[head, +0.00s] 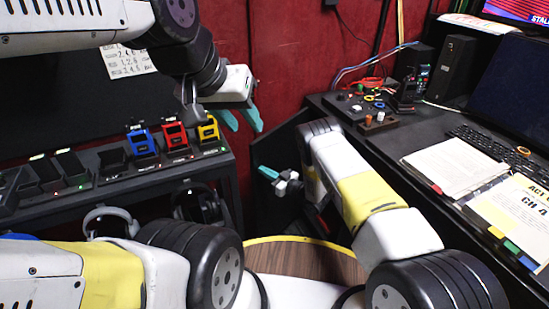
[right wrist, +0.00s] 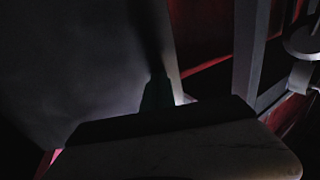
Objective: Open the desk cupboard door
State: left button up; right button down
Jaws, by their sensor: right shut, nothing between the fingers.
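The desk (head: 395,160) runs along the right. A dark upright panel (head: 268,152) below its far left corner looks like the cupboard door; my right arm partly covers it, and I cannot tell how far it stands open. My right gripper (head: 268,173) is shut and empty in front of this panel, low beside the desk. In the right wrist view a large dark panel (right wrist: 75,60) fills the left, and the teal fingertips (right wrist: 157,92) are close to its right edge; contact is unclear. My left gripper (head: 241,122) is open and empty, above and left of the panel.
A rack (head: 120,180) with blue, red and yellow holders stands at left, with headphones (head: 198,205) below. A round wooden top (head: 300,262) is low in front. The desk bears papers (head: 460,165), a keyboard (head: 500,150) and a knob panel (head: 365,112). A red wall (head: 290,50) is behind.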

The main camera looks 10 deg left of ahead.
jog(key=shift+a, duration=0.1)
jog(key=w+a+m+t+h, duration=0.4)
jog(key=w+a, duration=0.4)
jog(key=a, duration=0.4)
jog(key=shift+m+t+h, duration=0.3)
jog(key=shift+t+h, duration=0.1)
jog(key=shift+t, duration=0.3)
